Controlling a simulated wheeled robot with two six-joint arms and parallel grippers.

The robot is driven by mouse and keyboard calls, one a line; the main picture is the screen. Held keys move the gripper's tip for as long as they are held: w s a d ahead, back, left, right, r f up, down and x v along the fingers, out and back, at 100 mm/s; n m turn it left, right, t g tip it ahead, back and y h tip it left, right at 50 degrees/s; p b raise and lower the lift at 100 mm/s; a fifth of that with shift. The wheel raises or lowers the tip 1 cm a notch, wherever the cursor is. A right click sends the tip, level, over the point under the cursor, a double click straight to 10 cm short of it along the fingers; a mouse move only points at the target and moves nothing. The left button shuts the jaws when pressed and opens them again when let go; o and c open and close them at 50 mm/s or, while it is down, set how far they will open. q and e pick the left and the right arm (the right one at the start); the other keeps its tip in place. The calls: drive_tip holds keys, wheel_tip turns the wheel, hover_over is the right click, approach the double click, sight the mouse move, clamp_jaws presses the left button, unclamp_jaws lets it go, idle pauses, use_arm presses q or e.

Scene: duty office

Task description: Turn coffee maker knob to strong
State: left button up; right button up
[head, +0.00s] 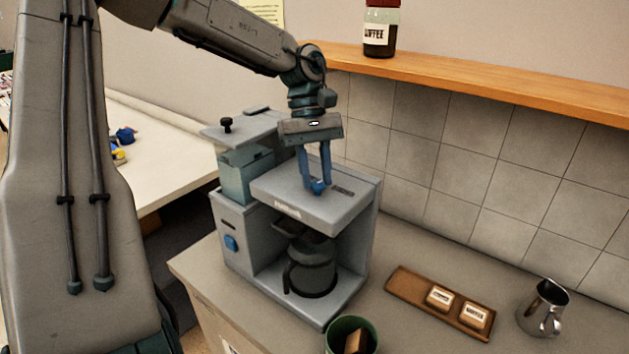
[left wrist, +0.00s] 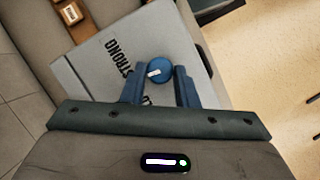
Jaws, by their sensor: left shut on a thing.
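The grey coffee maker (head: 335,208) stands on the counter, with a glass carafe (head: 312,272) in its bay. My left gripper (head: 317,186) points down onto its top and is shut on the round blue knob (head: 319,187). In the left wrist view, the knob (left wrist: 159,70) sits between the blue fingertips of my left gripper (left wrist: 158,77). Its white mark lies on the left side, roughly toward the printed word STRONG (left wrist: 118,58). Another label below the knob is mostly hidden by the gripper. My right gripper is not in view.
A wooden tray (head: 400,284) with two labelled blocks, a metal pitcher (head: 541,310) and a green cup (head: 350,328) stand on the counter. A wooden shelf (head: 460,77) with a coffee jar (head: 380,28) runs along the wall behind. A white table (head: 165,165) is at left.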

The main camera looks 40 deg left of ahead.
use_arm(q)
drive_tip(key=shift+w+d+f+m+g+y+b, duration=0.1)
drive_tip(key=shift+m+g+y+b, duration=0.25)
drive_tip(key=shift+m, duration=0.65)
drive_tip(key=shift+m+g, duration=0.25)
drive_tip(key=shift+m, duration=0.65)
drive_tip(key=shift+d+r+m+g+y+p, duration=0.1)
drive_tip(key=shift+r+m+g+y+p, duration=0.3)
drive_tip(key=shift+m+p, duration=0.65)
drive_tip(key=shift+w+f+m+y+p, duration=0.1)
drive_tip(key=shift+f+m+y+p, duration=0.15)
drive_tip(key=shift+m+p, duration=0.7)
drive_tip(key=shift+n+p, duration=0.3)
drive_tip(key=o, duration=1)
